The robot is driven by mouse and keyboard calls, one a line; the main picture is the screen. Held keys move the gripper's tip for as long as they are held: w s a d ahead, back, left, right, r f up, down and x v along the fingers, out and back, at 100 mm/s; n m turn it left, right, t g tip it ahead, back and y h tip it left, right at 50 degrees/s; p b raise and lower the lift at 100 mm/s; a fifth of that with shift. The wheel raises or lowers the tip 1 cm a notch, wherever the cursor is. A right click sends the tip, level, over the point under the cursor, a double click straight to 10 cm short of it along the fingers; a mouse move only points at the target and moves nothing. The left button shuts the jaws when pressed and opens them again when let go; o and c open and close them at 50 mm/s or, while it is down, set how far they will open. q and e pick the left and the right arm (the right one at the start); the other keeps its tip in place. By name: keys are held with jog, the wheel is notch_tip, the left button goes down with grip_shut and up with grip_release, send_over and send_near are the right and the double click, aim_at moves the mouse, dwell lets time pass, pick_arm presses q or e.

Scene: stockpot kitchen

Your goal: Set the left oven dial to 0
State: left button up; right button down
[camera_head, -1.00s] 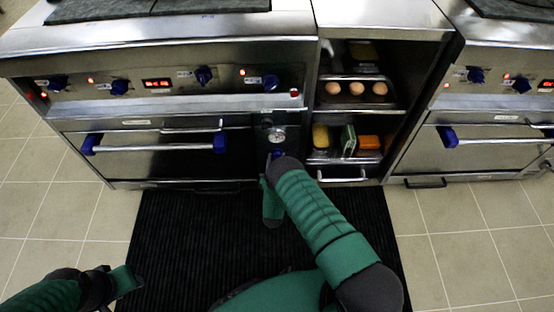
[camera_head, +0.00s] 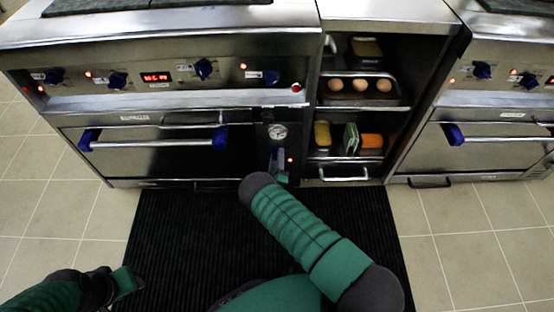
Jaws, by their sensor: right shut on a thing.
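The left oven (camera_head: 150,155) has a narrow dark panel at the right of its door, with a round gauge (camera_head: 277,131) near the top. The oven dial sits just below the gauge and is mostly hidden by my right gripper (camera_head: 279,163). My right gripper is at the panel, shut on the dial. The dial's pointer and numbers cannot be read.
Several blue knobs (camera_head: 204,68) and a red display line the upper stove panel. The oven door handle (camera_head: 150,142) sticks out left of the dial. A shelf unit (camera_head: 362,103) with eggs and food stands to the right. A black mat lies in front.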

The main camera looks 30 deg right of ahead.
jog(key=shift+s+f+n+t+b, duration=0.15)
jog(key=shift+n+b, duration=0.45)
jog(key=shift+n, duration=0.9)
jog(key=shift+f+n+t+b, duration=0.2)
jog(key=shift+n+b, duration=0.4)
jog(key=shift+n, duration=0.9)
jog(key=shift+s+f+n+t+b, duration=0.15)
jog(key=shift+n+b, duration=0.45)
jog(key=shift+n, duration=0.9)
jog(key=shift+w, duration=0.1)
jog(key=c, duration=0.9)
grip_release()
jog(key=shift+w+r, duration=0.1)
